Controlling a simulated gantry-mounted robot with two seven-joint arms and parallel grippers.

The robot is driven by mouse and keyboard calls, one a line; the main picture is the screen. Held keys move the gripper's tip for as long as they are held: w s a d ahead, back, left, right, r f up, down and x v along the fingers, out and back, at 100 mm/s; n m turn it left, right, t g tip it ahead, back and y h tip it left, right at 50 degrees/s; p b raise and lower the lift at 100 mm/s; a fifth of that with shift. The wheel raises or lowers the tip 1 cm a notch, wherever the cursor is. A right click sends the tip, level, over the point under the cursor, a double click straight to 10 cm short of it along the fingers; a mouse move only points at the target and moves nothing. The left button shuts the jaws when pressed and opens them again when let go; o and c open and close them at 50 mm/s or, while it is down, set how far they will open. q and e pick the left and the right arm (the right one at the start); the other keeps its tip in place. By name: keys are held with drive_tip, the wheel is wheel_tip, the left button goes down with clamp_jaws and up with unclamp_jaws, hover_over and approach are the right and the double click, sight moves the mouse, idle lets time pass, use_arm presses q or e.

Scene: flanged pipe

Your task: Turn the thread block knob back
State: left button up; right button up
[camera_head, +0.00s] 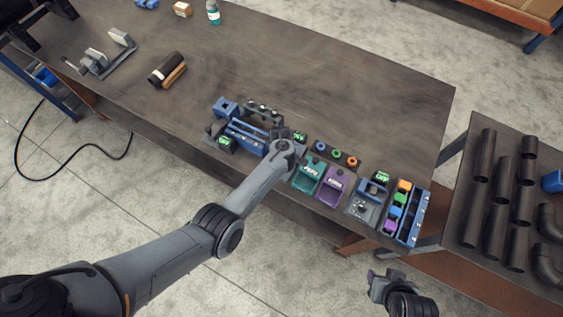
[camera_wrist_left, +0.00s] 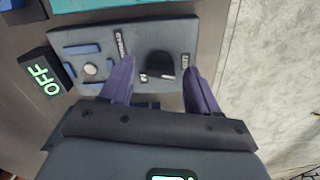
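In the left wrist view, the thread block knob (camera_wrist_left: 160,66) is a dark, rounded knob on a grey-blue panel (camera_wrist_left: 95,32), with a small label on each side of it. My left gripper (camera_wrist_left: 159,78) is open. Its two purple fingertips stand on either side of the knob, with a visible gap on both sides. In the head view my left gripper (camera_head: 285,148) is over the row of devices at the table's front edge, and the arm hides the knob. My right gripper (camera_head: 386,278) is off the table at the lower right, with nothing visible in it; its opening is unclear.
A display reading OFF (camera_wrist_left: 45,78) stands beside the panel. The table's middle (camera_head: 330,85) is clear.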

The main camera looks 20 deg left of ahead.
use_arm(q)
wheel_tip(320, 180, up, 11)
drive_tip(key=p, duration=0.2)
drive_tip(key=shift+p, duration=0.4)
drive_tip(key=shift+f, duration=0.15)
idle(0.4)
